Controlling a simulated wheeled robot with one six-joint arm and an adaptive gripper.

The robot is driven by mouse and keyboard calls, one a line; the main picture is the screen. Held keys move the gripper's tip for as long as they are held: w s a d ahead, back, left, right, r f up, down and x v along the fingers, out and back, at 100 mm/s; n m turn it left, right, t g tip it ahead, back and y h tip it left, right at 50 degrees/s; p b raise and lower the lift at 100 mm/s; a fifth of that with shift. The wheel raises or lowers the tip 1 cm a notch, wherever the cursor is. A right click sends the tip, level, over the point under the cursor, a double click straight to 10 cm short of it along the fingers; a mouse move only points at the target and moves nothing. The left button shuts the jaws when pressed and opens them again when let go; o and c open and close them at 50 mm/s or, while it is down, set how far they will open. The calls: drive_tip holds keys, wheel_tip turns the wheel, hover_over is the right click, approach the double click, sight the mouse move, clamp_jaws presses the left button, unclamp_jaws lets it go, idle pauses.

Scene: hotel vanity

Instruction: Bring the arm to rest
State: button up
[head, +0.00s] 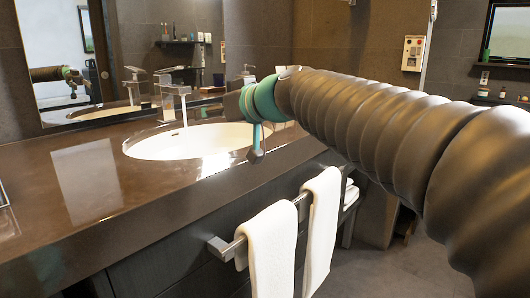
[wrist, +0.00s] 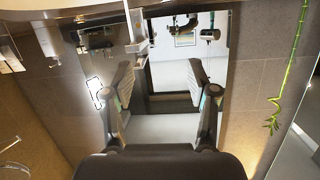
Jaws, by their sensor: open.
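My arm reaches in from the right in the head view, in a dark ribbed sleeve. Its end, my gripper (head: 250,112), is above the near right side of the sink basin (head: 168,142), clear of the counter. The wrist partly hides its fingers there. In the wrist view my gripper (wrist: 160,70) has its two fingers spread wide apart, with nothing between them.
A chrome faucet (head: 174,98) stands behind the basin, close to my gripper's left. White towels (head: 272,250) hang on a front rail below my arm. Shelves with bottles (head: 484,84) are on the right wall.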

drive_tip(key=s+d+f+m+g+h, duration=0.2)
drive_tip(key=s+d+f+m+h, duration=0.2)
drive_tip(key=s+d+f, duration=0.9)
drive_tip(key=s+d+f+m+g+h, duration=0.2)
drive_tip(key=s+d+f+m+h, duration=0.2)
drive_tip(key=s+d+f, duration=0.9)
wheel_tip(320, 180, down, 4)
drive_tip(key=h, duration=0.2)
drive_tip(key=shift+s+f+g+h, duration=0.2)
drive_tip(key=shift+s+g+h, duration=0.2)
